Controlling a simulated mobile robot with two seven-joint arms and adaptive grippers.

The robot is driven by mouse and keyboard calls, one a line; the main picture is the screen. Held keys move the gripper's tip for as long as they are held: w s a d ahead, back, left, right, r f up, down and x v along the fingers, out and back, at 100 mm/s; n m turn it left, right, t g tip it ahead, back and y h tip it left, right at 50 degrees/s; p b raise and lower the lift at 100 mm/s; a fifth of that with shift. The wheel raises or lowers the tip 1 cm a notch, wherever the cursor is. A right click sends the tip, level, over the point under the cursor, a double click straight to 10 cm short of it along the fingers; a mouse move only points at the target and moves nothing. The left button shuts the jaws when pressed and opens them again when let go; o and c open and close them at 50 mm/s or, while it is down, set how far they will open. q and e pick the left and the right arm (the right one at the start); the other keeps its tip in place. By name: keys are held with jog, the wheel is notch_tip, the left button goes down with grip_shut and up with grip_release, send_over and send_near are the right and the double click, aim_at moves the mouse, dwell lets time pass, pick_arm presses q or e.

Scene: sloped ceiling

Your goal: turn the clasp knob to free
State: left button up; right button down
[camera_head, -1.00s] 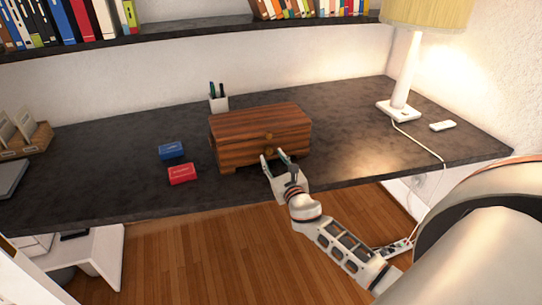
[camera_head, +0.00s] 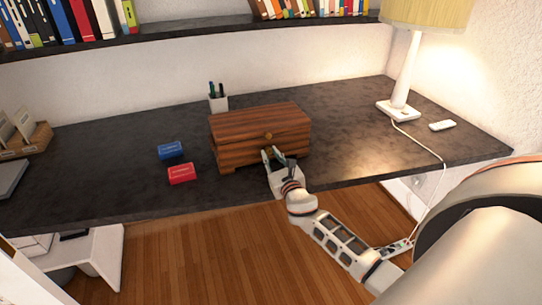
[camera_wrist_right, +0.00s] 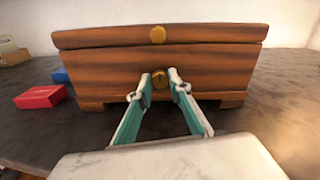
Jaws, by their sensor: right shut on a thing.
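A wooden box (camera_head: 240,142) with a closed lid stands on the dark desk. On its front, the wrist view shows a round brass knob (camera_wrist_right: 157,34) on the lid and a lower brass clasp knob (camera_wrist_right: 160,77) with a dark slot. My right gripper (camera_head: 272,154) is at the box front, and the wrist view shows its fingertips (camera_wrist_right: 160,80) on either side of the clasp knob, shut on it. The slot looks upright. In the head view the fingers hide the clasp knob. My left gripper is not in view.
A blue box (camera_head: 171,150) and a red box (camera_head: 182,174) lie left of the wooden box. A pen cup (camera_head: 218,103) stands behind it. A lamp (camera_head: 399,106) and a small white device (camera_head: 442,125) are at right. A shelf with books runs above.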

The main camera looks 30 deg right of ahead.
jog(key=m, duration=0.5)
jog(key=shift+b, duration=0.3)
jog(key=m, duration=0.4)
jog(key=shift+m, duration=0.3)
jog(key=m, duration=0.4)
jog(key=shift+d, duration=0.1)
jog(key=shift+m, duration=2.1)
jog(key=c, duration=1.8)
grip_release()
jog(key=shift+c, duration=0.2)
